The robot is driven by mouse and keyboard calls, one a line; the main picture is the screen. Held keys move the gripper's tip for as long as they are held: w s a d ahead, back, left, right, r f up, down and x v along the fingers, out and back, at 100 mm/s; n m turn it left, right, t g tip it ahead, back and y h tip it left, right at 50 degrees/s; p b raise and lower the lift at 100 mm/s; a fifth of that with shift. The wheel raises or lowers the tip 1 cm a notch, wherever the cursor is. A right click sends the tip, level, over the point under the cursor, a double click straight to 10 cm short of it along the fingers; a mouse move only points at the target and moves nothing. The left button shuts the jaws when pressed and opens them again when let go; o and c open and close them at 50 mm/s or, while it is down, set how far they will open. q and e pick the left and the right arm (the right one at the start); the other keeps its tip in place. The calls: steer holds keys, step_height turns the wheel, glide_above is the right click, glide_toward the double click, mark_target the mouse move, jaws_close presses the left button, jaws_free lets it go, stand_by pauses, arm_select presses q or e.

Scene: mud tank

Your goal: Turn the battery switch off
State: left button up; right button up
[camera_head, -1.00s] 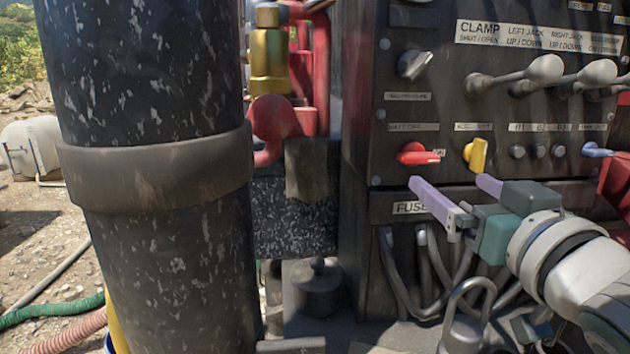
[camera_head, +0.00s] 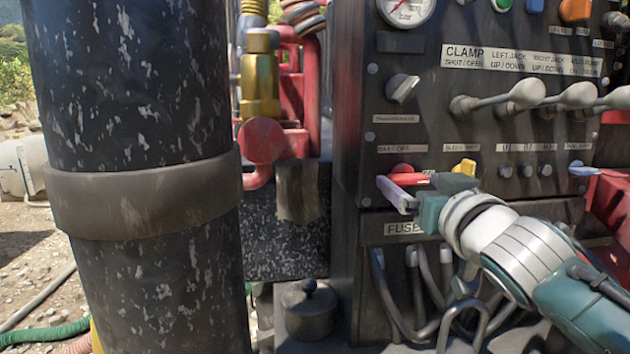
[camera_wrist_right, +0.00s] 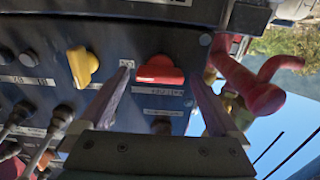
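The red battery switch (camera_head: 412,178) sits on the dark panel under a label reading "BATT OFF" in the head view. Its handle lies roughly level. My right gripper (camera_head: 400,186) is at it, with one purple finger just in front and to the left; the other finger is largely hidden. In the right wrist view the red switch (camera_wrist_right: 160,70) shows between the two fingers of the open gripper (camera_wrist_right: 160,80), with gaps visible on both sides. Whether the fingers touch it cannot be told. My left gripper is not in view.
A yellow switch (camera_head: 464,167) is close to the right of the red one. Grey levers (camera_head: 527,92) and a grey knob (camera_head: 402,88) stick out above. Cables (camera_head: 420,290) hang below the fuse label. A thick black column (camera_head: 130,120) stands at left.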

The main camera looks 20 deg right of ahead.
steer(key=c, duration=1.2)
steer(key=shift+n, duration=0.3)
steer(key=n, duration=0.3)
steer(key=shift+n, duration=0.3)
steer(key=n, duration=0.4)
steer(key=shift+n, duration=0.3)
steer(key=n, duration=0.4)
steer(key=shift+n, duration=0.3)
steer(key=n, duration=0.4)
steer(key=shift+n, duration=0.3)
